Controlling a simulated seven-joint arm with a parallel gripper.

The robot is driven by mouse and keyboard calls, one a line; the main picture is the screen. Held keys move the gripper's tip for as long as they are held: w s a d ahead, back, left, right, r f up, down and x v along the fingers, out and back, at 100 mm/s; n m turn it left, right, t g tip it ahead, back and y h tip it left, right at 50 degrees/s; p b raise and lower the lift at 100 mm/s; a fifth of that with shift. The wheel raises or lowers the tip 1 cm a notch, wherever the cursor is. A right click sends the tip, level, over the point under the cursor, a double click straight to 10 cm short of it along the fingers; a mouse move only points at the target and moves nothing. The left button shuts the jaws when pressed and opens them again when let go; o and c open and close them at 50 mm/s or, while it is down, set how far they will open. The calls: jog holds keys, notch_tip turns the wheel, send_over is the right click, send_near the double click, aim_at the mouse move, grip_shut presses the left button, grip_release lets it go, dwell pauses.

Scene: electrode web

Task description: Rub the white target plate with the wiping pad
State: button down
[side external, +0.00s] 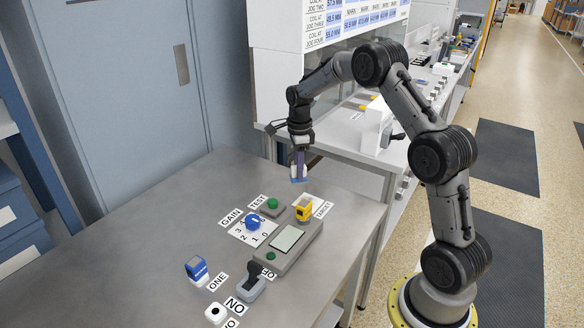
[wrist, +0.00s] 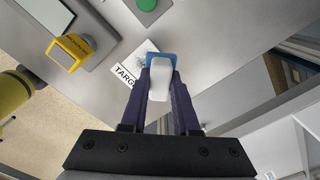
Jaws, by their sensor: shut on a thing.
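My gripper (side external: 299,165) is shut on the wiping pad (side external: 299,178), a white block with a blue base. In the wrist view the pad (wrist: 159,80) sits between the two purple fingers, its blue edge at the far end. The white target plate (wrist: 143,52) lies on the grey table, partly hidden by the pad, with the TARGET label beside it. In the side view the plate (side external: 312,198) lies below and right of the pad. The pad appears held above the table, apart from the plate.
A yellow-framed block (side external: 304,211) stands on a grey box with a screen (side external: 288,239), close to the plate. A green button (side external: 272,203), a blue knob (side external: 253,222), a blue stamp (side external: 197,270) and a dark lever switch (side external: 252,281) are nearby. The left of the table (side external: 130,240) is clear.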

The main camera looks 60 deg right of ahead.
jog(key=shift+f, duration=3.55)
jog(key=shift+s+f, duration=0.25)
jog(key=shift+s, duration=3.25)
jog(key=shift+w, duration=3.55)
jog(key=shift+s+d, duration=0.25)
jog(key=shift+s, duration=3.35)
jog(key=shift+w, duration=3.4)
jog(key=shift+w+r, duration=0.2)
jog(key=shift+w, duration=0.05)
jog(key=shift+s+r, duration=0.1)
jog(key=shift+r, duration=3.8)
